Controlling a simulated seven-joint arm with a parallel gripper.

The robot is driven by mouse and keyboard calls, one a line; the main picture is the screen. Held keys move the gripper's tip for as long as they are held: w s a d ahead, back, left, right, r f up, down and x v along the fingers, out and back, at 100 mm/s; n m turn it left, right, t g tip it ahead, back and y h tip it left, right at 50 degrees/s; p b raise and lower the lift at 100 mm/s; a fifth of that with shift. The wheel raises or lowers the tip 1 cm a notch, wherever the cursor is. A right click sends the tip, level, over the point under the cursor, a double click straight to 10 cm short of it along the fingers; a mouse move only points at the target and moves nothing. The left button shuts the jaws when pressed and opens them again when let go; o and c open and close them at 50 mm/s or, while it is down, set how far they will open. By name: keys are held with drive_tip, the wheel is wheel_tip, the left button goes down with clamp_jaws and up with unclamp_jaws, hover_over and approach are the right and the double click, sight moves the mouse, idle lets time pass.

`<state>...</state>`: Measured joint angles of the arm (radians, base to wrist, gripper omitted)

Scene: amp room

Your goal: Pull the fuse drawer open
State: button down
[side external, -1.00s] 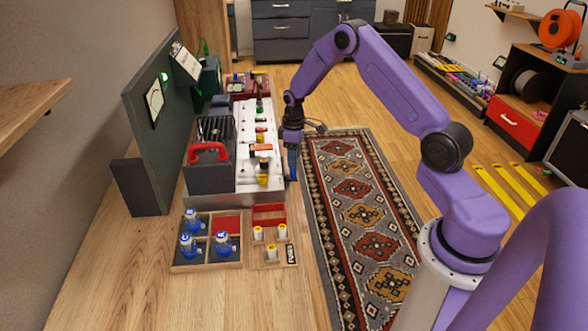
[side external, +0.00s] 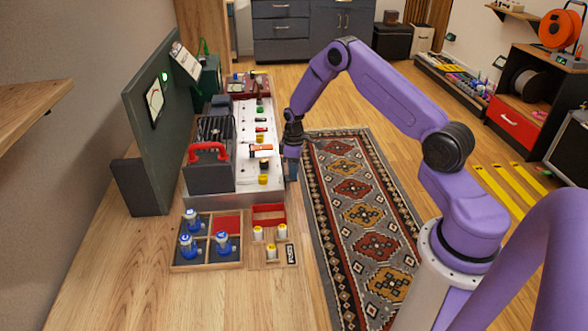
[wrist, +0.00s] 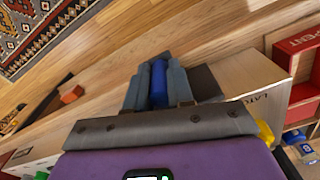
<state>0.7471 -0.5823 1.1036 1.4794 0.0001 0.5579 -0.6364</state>
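My gripper (wrist: 158,80) points down at the right side of the white-topped amp chassis (side external: 250,140). In the wrist view its two grey-blue fingers stand on either side of a blue bar (wrist: 158,84), which looks like a handle. I cannot tell whether the fingers press on it or only straddle it. In the side view the gripper (side external: 291,168) hides this spot. No drawer front can be made out clearly. A dark patch (wrist: 206,82) shows just right of the fingers in the wrist view.
A tray of blue-capped tubes (side external: 206,262) and a small wooden holder marked FUSES (side external: 291,254) stand in front of the chassis. A red-handled block (side external: 208,175) rests on the chassis. The patterned rug (side external: 357,220) lies on open floor to the right.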

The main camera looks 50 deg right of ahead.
drive_tip(key=s+d, duration=0.6)
drive_tip(key=shift+s+d, duration=0.1)
drive_tip(key=c, duration=1)
unclamp_jaws()
drive_tip(key=shift+r, duration=0.1)
wheel_tip(320, 180, up, 17)
drive_tip(key=shift+r, duration=0.1)
